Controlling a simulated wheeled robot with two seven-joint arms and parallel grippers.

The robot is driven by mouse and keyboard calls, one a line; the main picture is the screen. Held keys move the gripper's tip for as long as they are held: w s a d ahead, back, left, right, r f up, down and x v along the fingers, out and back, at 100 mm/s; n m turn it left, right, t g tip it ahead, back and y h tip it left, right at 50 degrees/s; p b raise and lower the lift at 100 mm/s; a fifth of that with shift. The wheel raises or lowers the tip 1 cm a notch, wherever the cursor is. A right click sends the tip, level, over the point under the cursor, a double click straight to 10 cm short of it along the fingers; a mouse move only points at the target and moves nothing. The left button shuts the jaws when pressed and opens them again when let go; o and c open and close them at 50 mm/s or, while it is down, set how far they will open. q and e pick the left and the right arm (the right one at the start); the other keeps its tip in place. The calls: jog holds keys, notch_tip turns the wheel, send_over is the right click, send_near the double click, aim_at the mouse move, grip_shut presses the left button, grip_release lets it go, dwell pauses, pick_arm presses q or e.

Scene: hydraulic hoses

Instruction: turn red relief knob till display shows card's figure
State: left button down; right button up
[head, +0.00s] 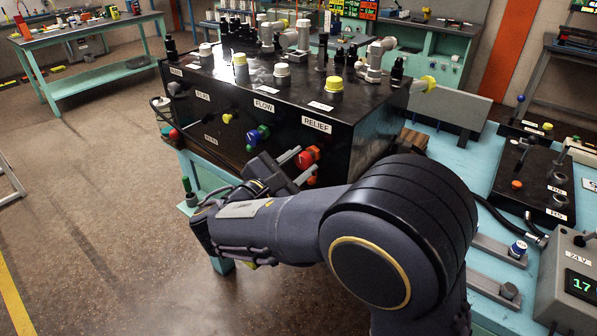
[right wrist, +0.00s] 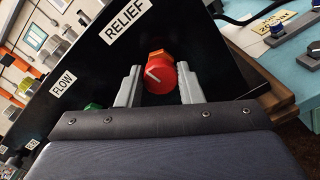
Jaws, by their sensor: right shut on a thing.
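The red relief knob (head: 308,157) sits on the front of the black valve block, under the RELIEF label (head: 317,124). In the right wrist view the knob (right wrist: 160,73) shows a white pointer line angled toward the upper left. My right gripper (head: 298,166) is shut on the knob, with a grey finger on each side of it, also in the right wrist view (right wrist: 162,86). A display (head: 581,285) on the grey box at the lower right shows green digits starting with 17, cut by the frame edge. A yellow card (right wrist: 280,22) lies on the teal bench; its print is too small to read surely. My left gripper is not in view.
The black block (head: 370,130) carries fittings with yellow and white caps on top. The grey box (head: 560,270) and a black lever panel (head: 530,180) stand at the right.

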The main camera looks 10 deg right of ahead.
jog(key=shift+f+m+b, duration=0.1)
jog(key=shift+m+b, duration=0.65)
jog(key=shift+m, duration=0.25)
jog(key=o, duration=1)
jog(key=shift+c, duration=0.2)
jog(key=v, duration=0.8)
jog(key=shift+b, duration=0.4)
